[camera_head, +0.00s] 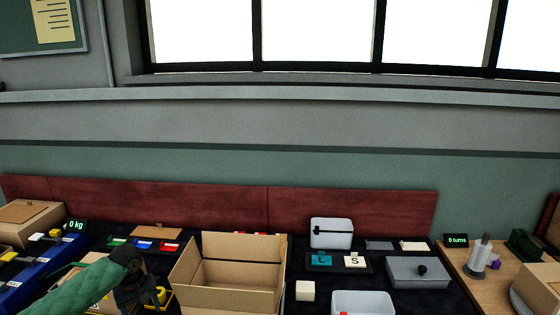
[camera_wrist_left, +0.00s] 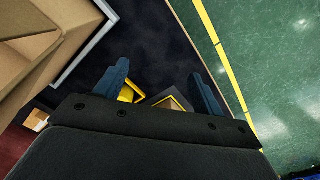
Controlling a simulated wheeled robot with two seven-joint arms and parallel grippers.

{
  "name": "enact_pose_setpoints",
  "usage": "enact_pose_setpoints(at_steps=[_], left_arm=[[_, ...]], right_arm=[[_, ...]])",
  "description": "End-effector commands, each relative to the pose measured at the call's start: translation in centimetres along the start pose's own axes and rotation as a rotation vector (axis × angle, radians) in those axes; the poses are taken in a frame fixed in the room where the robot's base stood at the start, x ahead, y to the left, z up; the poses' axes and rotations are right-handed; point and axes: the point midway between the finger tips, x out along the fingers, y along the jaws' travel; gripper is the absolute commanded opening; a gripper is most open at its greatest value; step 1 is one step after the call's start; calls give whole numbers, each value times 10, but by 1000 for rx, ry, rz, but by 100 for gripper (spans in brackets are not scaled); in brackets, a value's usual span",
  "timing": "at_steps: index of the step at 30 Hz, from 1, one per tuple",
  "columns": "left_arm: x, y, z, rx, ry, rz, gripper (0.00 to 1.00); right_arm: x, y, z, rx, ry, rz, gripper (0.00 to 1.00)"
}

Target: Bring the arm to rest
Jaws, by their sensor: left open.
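My left arm, green with a dark gripper (camera_head: 140,292), comes in from the lower left in the head view. It is over the dark table, left of the open cardboard box (camera_head: 230,290). In the left wrist view the gripper's two blue-grey fingers (camera_wrist_left: 160,90) stand wide apart. A yellow object (camera_wrist_left: 130,93) and a yellow-edged dark tray (camera_wrist_left: 172,100) show beyond and between the fingers. No object is held between them. My right gripper is not in either view.
A blue conveyor-side unit (camera_head: 40,275) lies left. Grey bins (camera_head: 362,302), a lidded grey box (camera_head: 418,271) and a pale cube (camera_head: 305,291) stand right of the cardboard box. A wooden side table (camera_head: 490,290) is far right. Green floor (camera_wrist_left: 270,60) shows beyond the table edge.

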Motion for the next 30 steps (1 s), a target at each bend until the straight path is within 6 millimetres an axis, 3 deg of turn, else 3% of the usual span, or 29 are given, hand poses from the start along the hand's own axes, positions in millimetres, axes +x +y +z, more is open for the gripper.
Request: enact_pose_setpoints(at_steps=[5, 11, 21, 30], left_arm=[[19, 14, 26, 75, 3, 15, 69], [45, 32, 67, 190, 11, 43, 69], [94, 63, 178, 456, 56, 135, 69], [112, 64, 265, 619, 124, 201, 69]], right_arm=[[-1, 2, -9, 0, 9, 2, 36], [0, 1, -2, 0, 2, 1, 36], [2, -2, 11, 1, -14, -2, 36], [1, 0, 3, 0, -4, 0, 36]])
